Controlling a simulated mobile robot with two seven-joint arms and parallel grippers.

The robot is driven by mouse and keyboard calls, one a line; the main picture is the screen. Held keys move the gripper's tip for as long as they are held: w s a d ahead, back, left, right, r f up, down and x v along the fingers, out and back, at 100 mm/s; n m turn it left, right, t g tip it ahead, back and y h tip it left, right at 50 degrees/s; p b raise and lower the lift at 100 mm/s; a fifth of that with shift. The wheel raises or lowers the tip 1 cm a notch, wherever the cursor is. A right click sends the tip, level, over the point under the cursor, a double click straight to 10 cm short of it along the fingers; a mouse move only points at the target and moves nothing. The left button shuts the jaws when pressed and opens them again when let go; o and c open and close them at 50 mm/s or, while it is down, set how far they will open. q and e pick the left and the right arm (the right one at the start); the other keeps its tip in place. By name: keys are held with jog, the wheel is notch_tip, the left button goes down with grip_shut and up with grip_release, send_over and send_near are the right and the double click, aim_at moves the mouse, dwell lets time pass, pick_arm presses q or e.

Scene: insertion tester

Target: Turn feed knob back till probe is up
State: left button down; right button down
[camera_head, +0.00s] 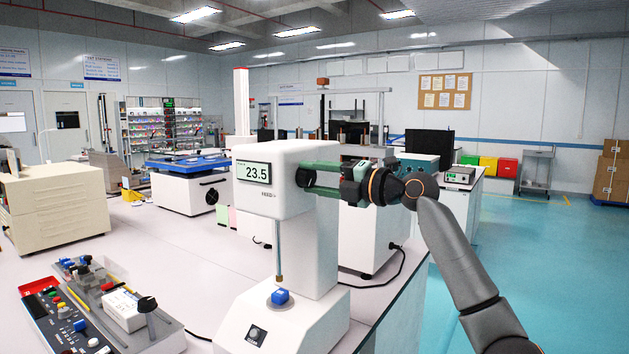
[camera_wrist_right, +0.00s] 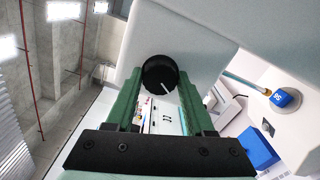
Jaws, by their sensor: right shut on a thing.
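In the right wrist view the knob (camera_wrist_right: 160,75) shows a white pointer line slanting to lower right. My right gripper (camera_head: 312,178) is shut on the knob, its green fingers on either side. My left gripper is not in view.
A control panel with switches and parts (camera_head: 85,310) lies at the front left of the bench. A beige box (camera_head: 55,205) stands behind it. A black cable (camera_head: 385,280) runs behind the tester. The bench between the beige box and the tester is mostly clear.

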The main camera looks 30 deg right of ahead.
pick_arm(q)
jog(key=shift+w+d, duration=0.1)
pick_arm(e)
jog(key=shift+n, duration=0.9)
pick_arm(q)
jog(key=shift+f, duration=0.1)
pick_arm(e)
jog(key=shift+c, duration=1.3)
grip_release()
jog(key=shift+s+d+f, duration=0.1)
jog(key=shift+s, duration=0.1)
pick_arm(q)
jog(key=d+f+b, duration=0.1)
jog(key=b, duration=0.1)
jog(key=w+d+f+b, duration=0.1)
jog(key=b, duration=0.1)
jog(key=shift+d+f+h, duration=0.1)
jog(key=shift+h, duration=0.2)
pick_arm(e)
jog(key=v, duration=1.2)
